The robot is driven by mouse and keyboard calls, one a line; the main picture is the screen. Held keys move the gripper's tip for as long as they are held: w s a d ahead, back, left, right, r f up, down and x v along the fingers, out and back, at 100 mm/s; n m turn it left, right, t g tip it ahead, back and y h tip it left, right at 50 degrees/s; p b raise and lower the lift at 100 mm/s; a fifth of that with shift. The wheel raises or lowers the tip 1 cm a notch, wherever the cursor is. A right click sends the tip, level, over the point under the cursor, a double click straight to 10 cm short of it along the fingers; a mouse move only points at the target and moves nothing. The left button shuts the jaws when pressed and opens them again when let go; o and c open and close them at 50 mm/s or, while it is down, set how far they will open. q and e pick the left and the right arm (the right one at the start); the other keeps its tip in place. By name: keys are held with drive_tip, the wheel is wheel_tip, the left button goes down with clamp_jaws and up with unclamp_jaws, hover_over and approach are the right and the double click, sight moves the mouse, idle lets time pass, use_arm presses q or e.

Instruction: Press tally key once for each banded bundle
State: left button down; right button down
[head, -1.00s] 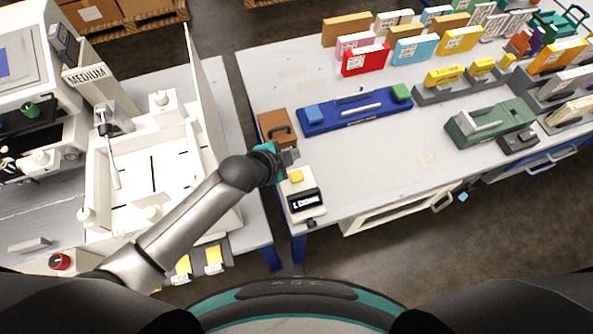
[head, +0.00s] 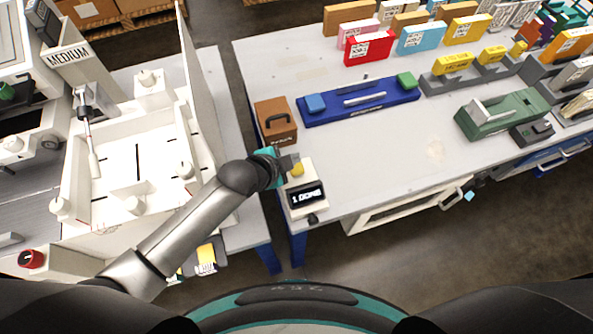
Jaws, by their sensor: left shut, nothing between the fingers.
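The tally counter is a small white box (head: 290,205) at the table's left front corner, with a yellow key (head: 297,169) on top. Its dark display (head: 306,196) shows a 1 and a word that looks like "DONE". My left gripper (head: 291,162) is shut and empty, with its tips at the yellow key and covering part of it; I cannot tell whether it presses. Yellow-and-white packets (head: 206,258) show low at the left, partly behind my arm; I cannot tell whether they are banded bundles. My right gripper is out of view.
A brown box with a handle (head: 277,122) stands just behind the counter. A blue tray (head: 358,108), a green device (head: 500,114) and several coloured boxes (head: 368,48) stand farther back. The plotter (head: 128,170) is at left. The table's front middle is clear.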

sight(298, 164)
use_arm(q)
drive_tip(key=shift+f+b, duration=0.35)
drive_tip(key=shift+f, duration=0.55)
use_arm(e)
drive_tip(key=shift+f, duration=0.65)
use_arm(q)
drive_tip(key=shift+f, duration=0.1)
idle(0.6)
drive_tip(key=shift+f, duration=0.3)
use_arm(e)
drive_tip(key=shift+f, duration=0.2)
